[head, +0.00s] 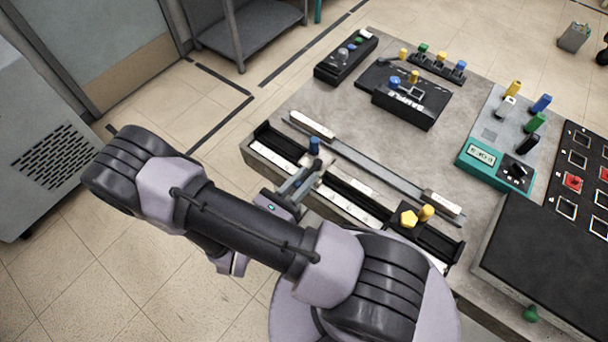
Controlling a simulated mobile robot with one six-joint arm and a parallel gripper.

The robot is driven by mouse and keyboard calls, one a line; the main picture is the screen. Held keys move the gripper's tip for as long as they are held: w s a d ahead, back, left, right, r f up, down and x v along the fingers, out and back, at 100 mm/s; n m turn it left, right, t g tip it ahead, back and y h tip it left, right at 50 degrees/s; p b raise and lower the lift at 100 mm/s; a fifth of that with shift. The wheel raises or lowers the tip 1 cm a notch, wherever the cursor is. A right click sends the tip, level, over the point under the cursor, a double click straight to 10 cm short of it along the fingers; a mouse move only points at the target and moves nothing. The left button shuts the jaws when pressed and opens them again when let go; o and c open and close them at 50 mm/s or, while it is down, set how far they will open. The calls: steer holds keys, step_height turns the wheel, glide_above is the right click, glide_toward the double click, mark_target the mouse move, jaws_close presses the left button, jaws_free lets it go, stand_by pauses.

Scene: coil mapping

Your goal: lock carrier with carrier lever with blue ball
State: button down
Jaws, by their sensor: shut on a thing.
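The carrier (318,160) sits on the long black rail with white scales, at the front left of the bench. A blue knob (314,145) stands upright on the carrier's far side. My gripper (300,184) is at the carrier's near side, below the blue knob in the picture and apart from it. It is shut on a small part there, which seems to be the carrier lever. The jaws and wrist hide most of that part, and I cannot make out a blue ball between the fingers.
A long metal bar (375,167) lies behind the rail. A block with yellow knobs (409,218) sits at the rail's right end. A black SAMPLE box (410,103) and a teal meter (483,156) stand farther back. Bare bench lies between them.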

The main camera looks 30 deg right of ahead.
steer(key=shift+t, duration=0.3)
steer(key=c, duration=1.3)
jaws_free()
steer(key=shift+c, duration=0.2)
steer(key=shift+a, duration=0.1)
steer(key=p+v, duration=0.3)
steer(key=v, duration=1.4)
steer(key=shift+s, duration=0.2)
steer(key=shift+r, duration=0.15)
